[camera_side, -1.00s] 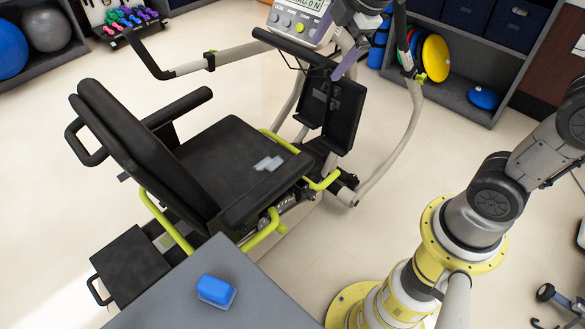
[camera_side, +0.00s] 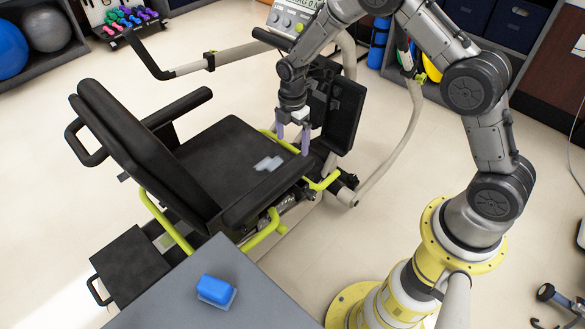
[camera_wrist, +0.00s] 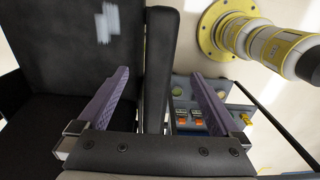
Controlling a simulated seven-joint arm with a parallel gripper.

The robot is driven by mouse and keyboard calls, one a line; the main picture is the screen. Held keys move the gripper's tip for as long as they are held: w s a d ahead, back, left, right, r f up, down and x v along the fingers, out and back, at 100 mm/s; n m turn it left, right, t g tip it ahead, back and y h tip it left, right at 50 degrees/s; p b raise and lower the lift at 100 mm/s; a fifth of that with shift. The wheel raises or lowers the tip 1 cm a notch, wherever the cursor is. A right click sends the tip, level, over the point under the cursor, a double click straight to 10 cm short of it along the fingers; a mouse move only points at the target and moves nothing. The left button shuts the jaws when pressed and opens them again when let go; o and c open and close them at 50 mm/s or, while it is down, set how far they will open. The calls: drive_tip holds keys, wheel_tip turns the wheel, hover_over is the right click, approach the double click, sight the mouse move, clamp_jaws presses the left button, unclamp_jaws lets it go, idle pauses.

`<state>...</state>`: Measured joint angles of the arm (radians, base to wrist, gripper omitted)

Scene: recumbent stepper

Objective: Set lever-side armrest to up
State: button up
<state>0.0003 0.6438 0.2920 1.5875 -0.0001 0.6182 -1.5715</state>
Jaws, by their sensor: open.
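The stepper's near-side black padded armrest (camera_side: 262,192) lies lowered along the seat's edge, on the side nearest my arm's base. A yellow-green lever (camera_side: 263,236) is below it. My gripper (camera_side: 292,142) points down, open and empty, over the armrest's front end. In the wrist view the armrest (camera_wrist: 157,65) runs between the two spread purple fingers of my gripper (camera_wrist: 160,74). I see a gap on each side of it there. I cannot tell how high the fingertips are above the pad. The far-side armrest (camera_side: 180,107) is also horizontal.
The black seat (camera_side: 215,160) with a pale patch is beside the armrest, and the backrest (camera_side: 135,150) stands at left. A grey table (camera_side: 265,290) with a blue block (camera_side: 215,290) is in front. A panel with orange and green marks (camera_wrist: 195,118) shows beside the armrest.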

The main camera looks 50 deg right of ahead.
sight(292, 166)
wheel_tip(292, 166, down, 12)
drive_tip(key=shift+f, duration=0.2)
idle(0.4)
clamp_jaws()
idle(0.3)
